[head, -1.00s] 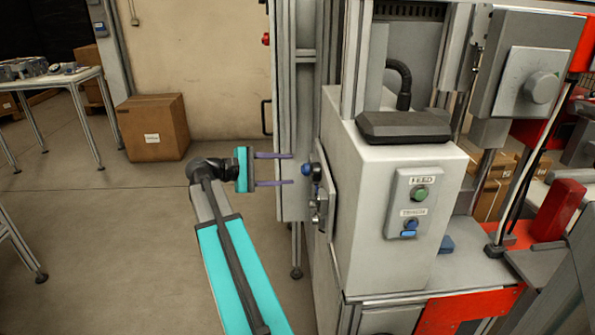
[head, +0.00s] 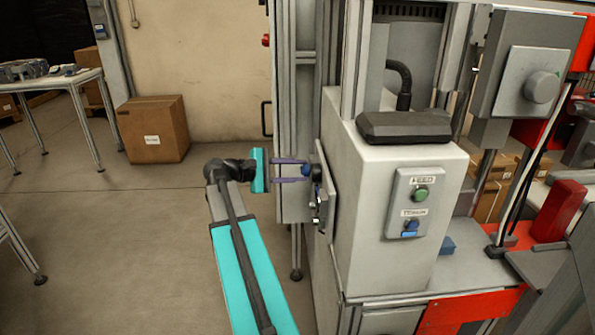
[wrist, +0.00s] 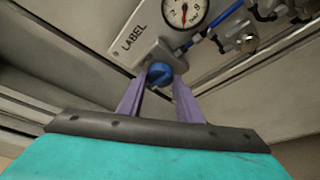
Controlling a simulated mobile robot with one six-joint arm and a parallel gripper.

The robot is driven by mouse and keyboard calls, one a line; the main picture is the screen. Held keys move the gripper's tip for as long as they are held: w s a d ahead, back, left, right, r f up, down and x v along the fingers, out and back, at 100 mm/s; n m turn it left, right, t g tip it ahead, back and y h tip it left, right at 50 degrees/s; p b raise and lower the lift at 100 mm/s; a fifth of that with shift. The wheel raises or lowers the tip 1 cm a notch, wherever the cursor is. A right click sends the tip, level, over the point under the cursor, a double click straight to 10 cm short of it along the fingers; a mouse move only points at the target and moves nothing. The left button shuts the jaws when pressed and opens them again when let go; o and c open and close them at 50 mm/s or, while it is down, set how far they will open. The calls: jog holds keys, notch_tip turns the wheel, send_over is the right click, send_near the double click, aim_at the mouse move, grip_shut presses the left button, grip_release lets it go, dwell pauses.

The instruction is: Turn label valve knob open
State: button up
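The label valve knob is blue and round. It sits below a pressure gauge (wrist: 186,12) on a grey plate marked LABEL (wrist: 132,38). In the wrist view the knob (wrist: 160,73) lies between the tips of my gripper (wrist: 160,82), whose purple fingers stand apart on its two sides. In the head view my gripper (head: 306,170) points right, with its fingertips at the blue knob (head: 306,169) on the left side of the machine. Whether the fingers touch the knob is not clear.
A white machine housing (head: 385,165) stands right of my gripper, with a green button (head: 421,194) and a blue knob (head: 411,225) on its front. Blue tubing (wrist: 222,22) and metal fittings (wrist: 240,40) sit near the gauge. Floor is open to the left; a cardboard box (head: 153,130) stands there.

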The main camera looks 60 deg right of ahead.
jog(key=shift+d, duration=0.2)
jog(key=shift+c, duration=0.5)
jog(key=shift+a, duration=0.15)
jog(key=m+g+h+b, duration=0.1)
jog(key=m+b, duration=0.5)
jog(key=f+m+g+h+b, duration=0.1)
jog(key=m+g+b, duration=0.1)
jog(key=m+b, duration=0.4)
jog(key=m+g+h+b, duration=0.1)
jog(key=m+g+b, duration=0.1)
jog(key=m+b, duration=0.3)
jog(key=shift+f+m+h+b, duration=0.3)
jog(key=shift+m+b, duration=0.1)
jog(key=shift+m, duration=0.2)
jog(key=shift+r, duration=0.1)
